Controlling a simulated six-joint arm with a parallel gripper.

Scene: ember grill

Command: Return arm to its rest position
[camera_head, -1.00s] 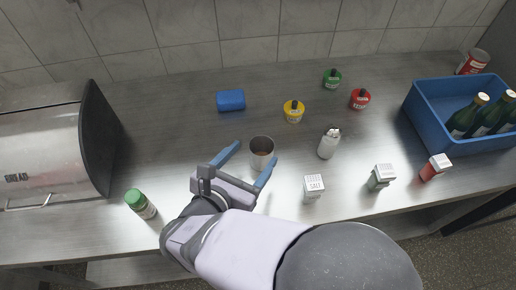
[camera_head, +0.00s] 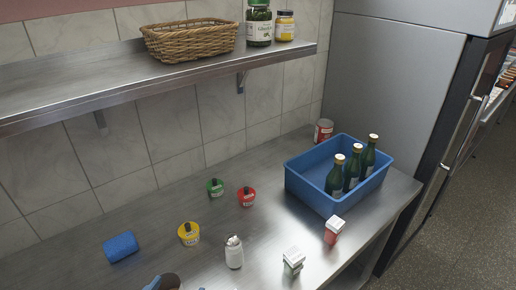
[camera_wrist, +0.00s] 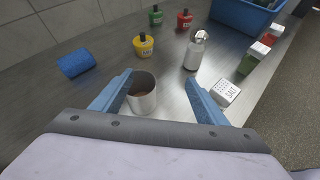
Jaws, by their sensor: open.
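My gripper (camera_wrist: 157,80) is open in the wrist view, its two blue fingers spread wide. A metal cup (camera_wrist: 143,101) stands upright on the steel counter between the fingers. It is close to the left finger, and I cannot tell whether they touch. In the head view only the cup's dark rim (camera_head: 170,281) and a bit of a blue finger show at the bottom edge. The rest of my arm is out of that view.
A blue crate (camera_head: 305,189) holds green bottles. A shelf (camera_head: 150,75) with a basket (camera_head: 190,40) runs above.

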